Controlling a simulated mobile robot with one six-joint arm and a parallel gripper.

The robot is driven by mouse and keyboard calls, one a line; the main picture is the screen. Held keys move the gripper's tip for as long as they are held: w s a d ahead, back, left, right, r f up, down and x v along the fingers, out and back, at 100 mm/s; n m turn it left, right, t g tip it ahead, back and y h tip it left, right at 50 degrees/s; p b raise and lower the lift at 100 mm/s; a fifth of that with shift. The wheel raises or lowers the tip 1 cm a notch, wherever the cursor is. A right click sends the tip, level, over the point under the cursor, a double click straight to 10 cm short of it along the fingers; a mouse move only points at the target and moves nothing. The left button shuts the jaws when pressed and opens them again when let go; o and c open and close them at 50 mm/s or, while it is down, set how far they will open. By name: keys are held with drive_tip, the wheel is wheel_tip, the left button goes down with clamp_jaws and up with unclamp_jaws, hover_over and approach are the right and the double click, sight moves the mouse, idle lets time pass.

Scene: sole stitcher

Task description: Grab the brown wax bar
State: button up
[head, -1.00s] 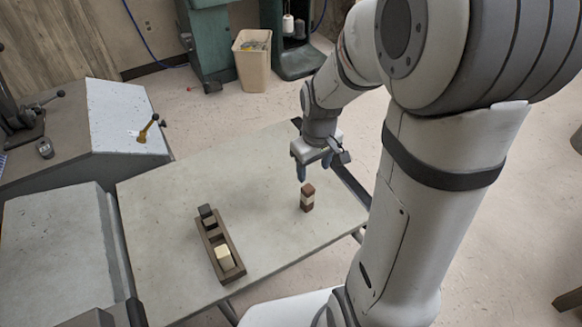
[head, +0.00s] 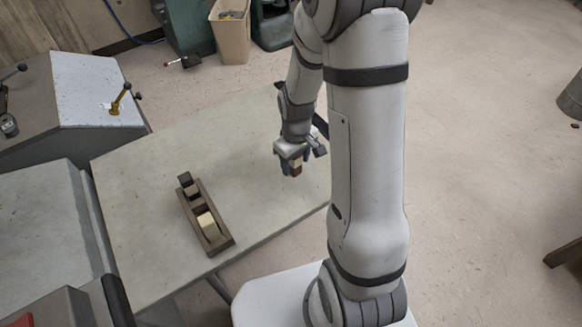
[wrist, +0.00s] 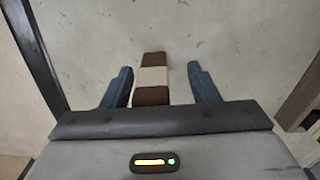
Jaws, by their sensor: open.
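The brown wax bar (wrist: 151,97) has a cream band around its middle and stands on the grey table. In the wrist view it sits between the two blue fingers of my gripper (wrist: 160,72), with a gap on each side. In the head view my gripper (head: 290,171) is down at the bar (head: 297,168), pointing at the table, and its fingers partly hide the bar. My gripper is open and not closed on the bar.
A brown slotted tray (head: 226,239) stands left on the table (head: 140,215), holding a dark block (head: 185,179) and a cream block (head: 208,224). Its edge shows at the right of the wrist view (wrist: 300,100). The table between tray and gripper is clear.

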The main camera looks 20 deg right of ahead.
drive_tip(key=shift+c, duration=0.5)
drive_tip(key=c, duration=1)
